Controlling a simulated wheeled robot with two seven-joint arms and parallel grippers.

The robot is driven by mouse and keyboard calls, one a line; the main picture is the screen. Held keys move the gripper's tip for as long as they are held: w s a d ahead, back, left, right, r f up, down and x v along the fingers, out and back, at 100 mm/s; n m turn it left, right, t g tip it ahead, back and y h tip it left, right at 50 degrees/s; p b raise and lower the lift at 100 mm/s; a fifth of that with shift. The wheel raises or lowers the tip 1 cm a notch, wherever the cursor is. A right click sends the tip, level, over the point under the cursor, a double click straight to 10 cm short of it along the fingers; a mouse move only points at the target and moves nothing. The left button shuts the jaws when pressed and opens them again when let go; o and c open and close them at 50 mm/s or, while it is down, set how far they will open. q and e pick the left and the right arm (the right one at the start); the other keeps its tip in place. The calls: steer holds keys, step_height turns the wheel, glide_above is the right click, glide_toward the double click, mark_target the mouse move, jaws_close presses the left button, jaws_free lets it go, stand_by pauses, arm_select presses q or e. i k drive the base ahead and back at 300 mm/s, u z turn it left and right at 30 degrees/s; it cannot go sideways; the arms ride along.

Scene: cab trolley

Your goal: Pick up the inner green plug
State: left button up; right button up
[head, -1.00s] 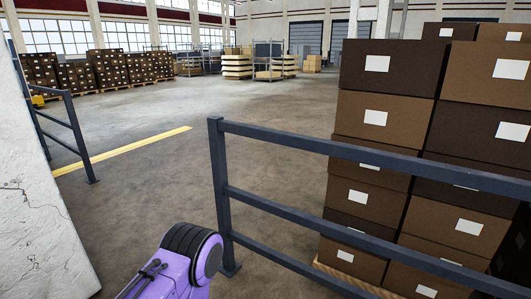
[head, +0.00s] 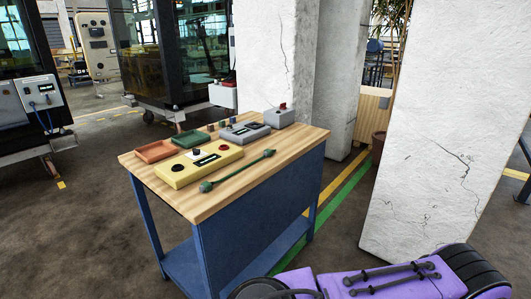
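A dark green cable (head: 238,171) with a thicker green plug at each end lies on the wooden top of a blue trolley (head: 284,150). One green plug (head: 206,186) is at the near left end, by the trolley top's front edge. The other green plug (head: 268,153) is at the far right end. I cannot tell which of the two is the inner one. Neither of my grippers is in view; only a purple link of one of my arms shows at the bottom right, apart from the trolley.
On the trolley are a yellow control box (head: 200,165), an orange tray (head: 155,151), a green tray (head: 190,138) and grey boxes (head: 244,132). A cracked white pillar (head: 430,150) stands at the right. Dark glass-sided machines stand behind. Floor at the left front is clear.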

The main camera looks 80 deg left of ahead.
mark_target(268, 152)
steer(key=u, duration=2.2)
